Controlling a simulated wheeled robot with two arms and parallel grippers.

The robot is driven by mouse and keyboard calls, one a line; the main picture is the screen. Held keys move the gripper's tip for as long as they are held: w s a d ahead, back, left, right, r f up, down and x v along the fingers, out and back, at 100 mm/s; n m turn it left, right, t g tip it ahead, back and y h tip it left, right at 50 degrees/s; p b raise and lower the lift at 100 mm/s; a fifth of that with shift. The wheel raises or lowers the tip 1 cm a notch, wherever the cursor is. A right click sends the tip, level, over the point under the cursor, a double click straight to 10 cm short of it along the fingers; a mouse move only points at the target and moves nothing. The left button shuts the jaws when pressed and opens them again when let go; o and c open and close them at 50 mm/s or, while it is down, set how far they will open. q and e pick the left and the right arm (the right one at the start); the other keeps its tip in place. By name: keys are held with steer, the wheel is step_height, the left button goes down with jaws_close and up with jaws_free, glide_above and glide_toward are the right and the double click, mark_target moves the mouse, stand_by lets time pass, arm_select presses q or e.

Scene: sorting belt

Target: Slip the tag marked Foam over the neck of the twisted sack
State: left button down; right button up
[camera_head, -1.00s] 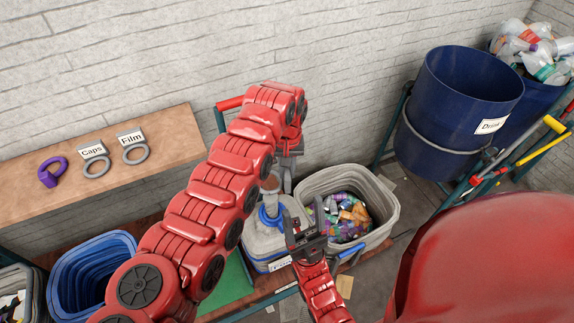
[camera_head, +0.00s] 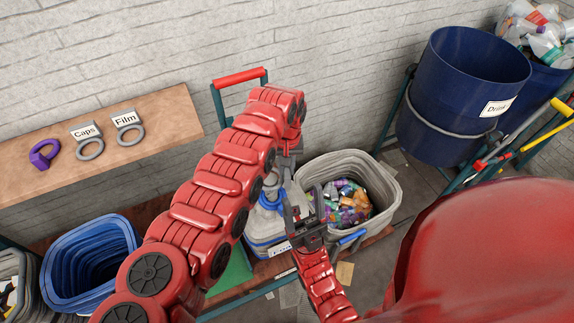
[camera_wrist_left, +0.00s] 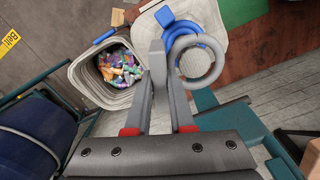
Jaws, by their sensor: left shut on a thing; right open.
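The sack (camera_head: 262,232) is pale grey, with blue (camera_head: 276,200) near its neck. It stands on the low bench beside a grey bin. My left gripper (camera_head: 288,178) is just above it, shut on a grey ring tag. In the left wrist view the tag's ring (camera_wrist_left: 219,62) sits right of the fingers, over a blue ring (camera_wrist_left: 205,40) and the sack (camera_wrist_left: 208,14). The neck's top is hidden, so I cannot tell whether the ring is around it. The tag's lettering is not readable. My right gripper (camera_head: 305,212) is open beside the sack.
A shelf (camera_head: 60,188) at the left holds a purple ring (camera_head: 44,154), a Caps tag (camera_head: 86,140) and a Film tag (camera_head: 128,126). A grey bin (camera_head: 390,205) of mixed scrap stands right of the sack. A blue bin (camera_head: 125,240) stands at the left.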

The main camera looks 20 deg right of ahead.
arm_select(q)
steer(key=shift+f+b, duration=2.45)
steer(key=shift+f, duration=0.45)
steer(key=c, duration=0.7)
jaws_free()
steer(key=shift+r, duration=0.1)
steer(key=shift+w+r, duration=0.1)
steer(key=shift+r, duration=0.15)
step_height(320, 180, up, 17)
steer(key=b, duration=0.2)
steer(key=shift+b, duration=0.4)
steer(key=shift+f, duration=0.1)
